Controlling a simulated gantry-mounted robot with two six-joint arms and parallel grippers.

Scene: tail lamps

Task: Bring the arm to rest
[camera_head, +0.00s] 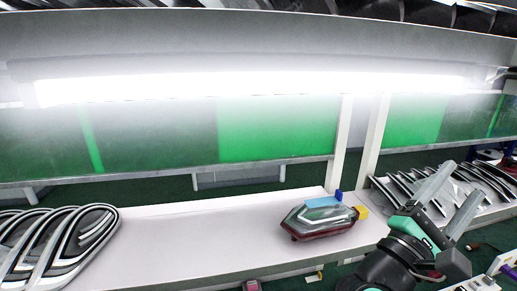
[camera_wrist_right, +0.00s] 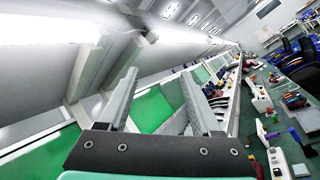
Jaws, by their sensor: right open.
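My right gripper (camera_head: 452,197) is at the lower right of the head view, raised in front of the bench's right end. Its two fingers are apart with nothing between them. In the right wrist view the same gripper (camera_wrist_right: 158,105) shows open and empty, its fingers pointing up toward the lamp and shelf frame. A tail lamp (camera_head: 320,217) with a red and clear lens lies on the white bench (camera_head: 200,234), left of the right gripper and apart from it. My left gripper is in neither view.
Several chrome-edged lamps (camera_head: 62,243) lie at the bench's left end. More lamp parts (camera_head: 405,190) are on a second bench behind the right gripper. A blue block (camera_head: 339,196) and a yellow block (camera_head: 361,212) are by the tail lamp. The middle of the bench is clear. A bright tube lamp (camera_head: 250,86) hangs above.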

